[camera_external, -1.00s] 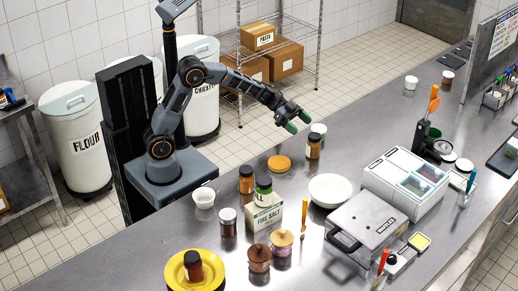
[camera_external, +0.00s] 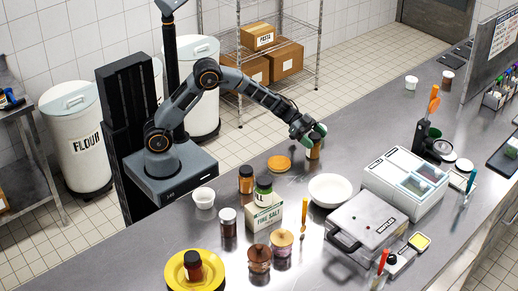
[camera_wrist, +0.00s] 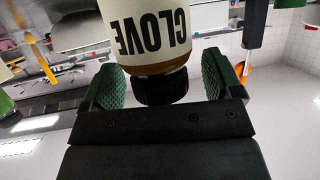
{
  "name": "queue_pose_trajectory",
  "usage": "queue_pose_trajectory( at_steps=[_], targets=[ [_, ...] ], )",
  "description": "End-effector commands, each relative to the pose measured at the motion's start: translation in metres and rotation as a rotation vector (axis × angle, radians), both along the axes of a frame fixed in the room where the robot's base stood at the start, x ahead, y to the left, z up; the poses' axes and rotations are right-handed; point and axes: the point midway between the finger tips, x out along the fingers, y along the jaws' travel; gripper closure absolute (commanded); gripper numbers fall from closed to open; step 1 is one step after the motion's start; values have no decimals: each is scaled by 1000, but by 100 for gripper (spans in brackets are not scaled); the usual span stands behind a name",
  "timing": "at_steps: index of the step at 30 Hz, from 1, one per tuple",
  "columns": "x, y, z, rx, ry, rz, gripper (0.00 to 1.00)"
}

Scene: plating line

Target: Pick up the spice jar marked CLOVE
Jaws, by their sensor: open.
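The CLOVE spice jar (camera_wrist: 152,35) fills the upper middle of the wrist view, with a cream label, black lettering and a black cap. The picture there is upside down. In the outside view the jar (camera_external: 313,151) stands on the steel counter, largely covered by my gripper (camera_external: 314,133). My gripper (camera_wrist: 172,82) is open, with one green finger pad on each side of the jar's cap. Gaps show between the pads and the cap, so neither pad appears to touch it.
An orange-yellow lid (camera_external: 279,163) lies left of the jar, and a white bowl (camera_external: 330,189) stands in front. A dark-capped jar (camera_external: 246,179), a green-capped jar (camera_external: 264,184) and the FINE SALT box (camera_external: 263,217) stand nearer left. The counter right of the jar is clear.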

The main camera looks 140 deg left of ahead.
Motion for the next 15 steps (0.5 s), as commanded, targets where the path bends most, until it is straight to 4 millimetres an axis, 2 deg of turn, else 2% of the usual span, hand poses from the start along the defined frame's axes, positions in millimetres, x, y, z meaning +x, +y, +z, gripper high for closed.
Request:
queue_pose_trajectory(
  at_steps=[3, 15],
  targets=[
    [0, 0, 0, 0, 0, 0, 17],
    [0, 0, 0, 0, 0, 0, 55]
  ],
)
